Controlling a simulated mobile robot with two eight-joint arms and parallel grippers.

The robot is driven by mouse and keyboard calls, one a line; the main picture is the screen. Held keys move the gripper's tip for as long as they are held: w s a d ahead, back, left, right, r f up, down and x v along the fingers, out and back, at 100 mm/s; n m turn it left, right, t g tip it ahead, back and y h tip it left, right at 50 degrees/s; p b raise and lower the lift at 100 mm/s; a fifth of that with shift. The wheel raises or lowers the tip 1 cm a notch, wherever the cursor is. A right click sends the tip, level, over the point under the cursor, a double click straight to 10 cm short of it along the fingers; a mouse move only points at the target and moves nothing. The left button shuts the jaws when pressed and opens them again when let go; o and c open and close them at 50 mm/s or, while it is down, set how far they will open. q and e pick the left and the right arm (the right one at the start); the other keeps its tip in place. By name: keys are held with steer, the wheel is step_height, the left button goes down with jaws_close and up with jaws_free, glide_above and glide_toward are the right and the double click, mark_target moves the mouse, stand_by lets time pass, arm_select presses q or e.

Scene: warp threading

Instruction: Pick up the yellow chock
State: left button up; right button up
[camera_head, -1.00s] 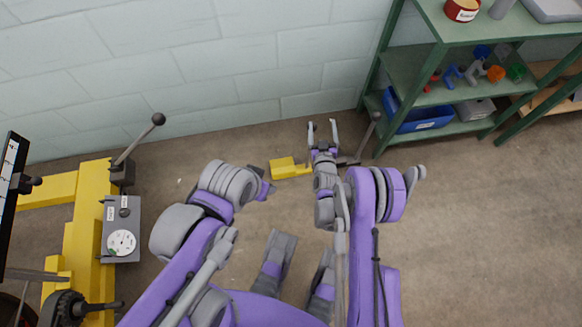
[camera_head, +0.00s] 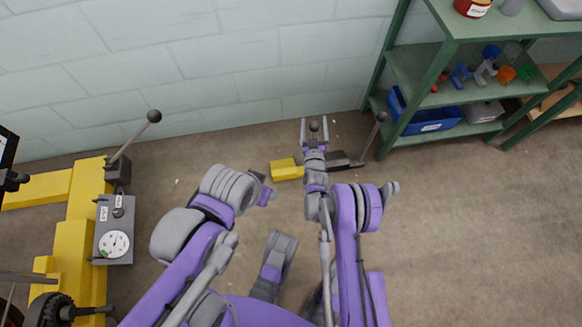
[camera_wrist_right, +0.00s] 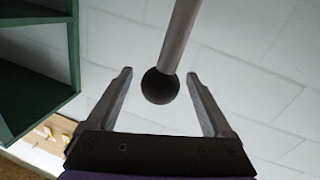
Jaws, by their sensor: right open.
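The yellow chock (camera_head: 287,169) appears as a small yellow block on the floor near the wall, left of my right forearm. My right gripper (camera_head: 314,121) is open, beyond the chock towards the wall and to its right, apart from it. In the right wrist view, a dark ball on a rod (camera_wrist_right: 160,87) shows between the spread fingers (camera_wrist_right: 159,73); whether they touch it cannot be told. That view does not show the chock. My left gripper (camera_head: 267,190) is small, just below and left of the chock; its jaws are unclear.
A dark piece (camera_head: 340,161) and a ball-ended lever (camera_head: 371,137) stand right of my right forearm. A green shelf (camera_head: 440,97) holds a blue bin (camera_head: 425,118). A yellow frame (camera_head: 72,225) with a gauge box (camera_head: 115,230) stands left. Floor at the right is clear.

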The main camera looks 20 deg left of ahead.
steer(key=shift+x, duration=1.25)
jaws_close()
